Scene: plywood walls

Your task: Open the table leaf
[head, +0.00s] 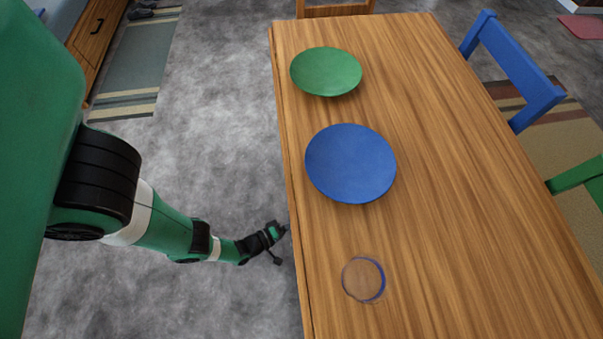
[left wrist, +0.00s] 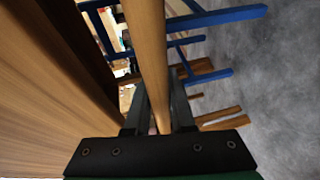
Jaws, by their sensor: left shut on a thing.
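The wooden table (head: 450,150) fills the right half of the head view. A thin seam runs along its left edge, with a narrow wooden strip, which looks like the upper edge of the table leaf (head: 279,110), outside it. The leaf seems to hang down; its face is hidden from above. My left gripper (head: 283,231) is at this edge, below the tabletop. In the left wrist view, the gripper's fingers (left wrist: 157,118) are shut on a narrow wooden edge of the leaf (left wrist: 148,55), which runs between them. My right gripper is not in view.
A green plate (head: 326,71), a blue plate (head: 350,163) and a clear glass (head: 363,280) stand near the table's left side. A blue chair (head: 515,65) is at the right.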

